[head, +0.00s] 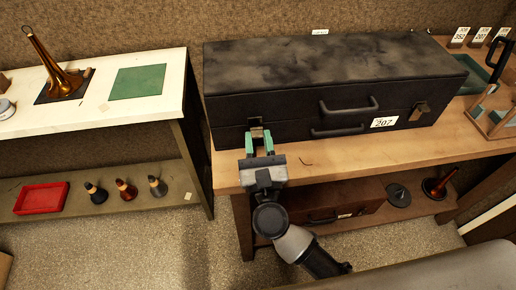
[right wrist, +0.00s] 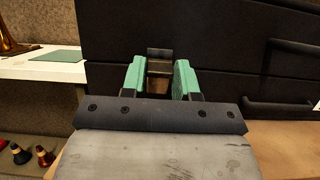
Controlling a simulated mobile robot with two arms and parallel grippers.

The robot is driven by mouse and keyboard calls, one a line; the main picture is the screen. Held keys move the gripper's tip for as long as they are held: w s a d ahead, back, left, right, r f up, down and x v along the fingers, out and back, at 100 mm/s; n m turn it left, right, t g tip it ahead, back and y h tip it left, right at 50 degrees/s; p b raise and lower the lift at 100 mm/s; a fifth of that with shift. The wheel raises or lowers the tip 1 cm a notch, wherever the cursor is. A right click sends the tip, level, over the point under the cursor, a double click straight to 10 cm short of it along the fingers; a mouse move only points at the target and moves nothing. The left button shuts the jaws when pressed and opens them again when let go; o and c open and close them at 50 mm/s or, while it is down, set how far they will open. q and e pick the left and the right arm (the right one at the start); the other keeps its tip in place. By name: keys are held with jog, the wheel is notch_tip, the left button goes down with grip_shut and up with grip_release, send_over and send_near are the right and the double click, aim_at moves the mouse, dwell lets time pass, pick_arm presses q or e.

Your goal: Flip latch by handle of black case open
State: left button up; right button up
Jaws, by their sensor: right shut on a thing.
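The black case (head: 300,88) lies shut on the wooden bench. Its front carries two dark handles, an upper one (head: 348,107) and a lower one (head: 338,132). A brass-coloured latch (head: 419,111) sits at the right of the front. Another latch (head: 256,122) sits at the left; it also shows in the right wrist view (right wrist: 159,68). My right gripper (head: 260,140), with green finger pads, is at the left latch and is shut on it, one finger (right wrist: 133,78) on each side. The fingers partly hide the latch's lower part. My left gripper is not in view.
A tag reading 207 (head: 384,122) is on the case front. A wooden rack (head: 490,115) stands right of the case. A smaller brown case (head: 335,205) lies on the shelf below. At left, a white table (head: 100,105) holds a brass horn part (head: 58,70) and green mat (head: 138,81).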

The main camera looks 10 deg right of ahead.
dwell(0.3)
jog(key=o, duration=0.9)
jog(key=shift+s+f, duration=0.1)
jog(key=shift+s+f, duration=0.2)
jog(key=shift+s, duration=0.05)
jog(key=shift+b+v, duration=1.9)
jog(key=shift+v, duration=3.15)
jog(key=shift+r, duration=0.1)
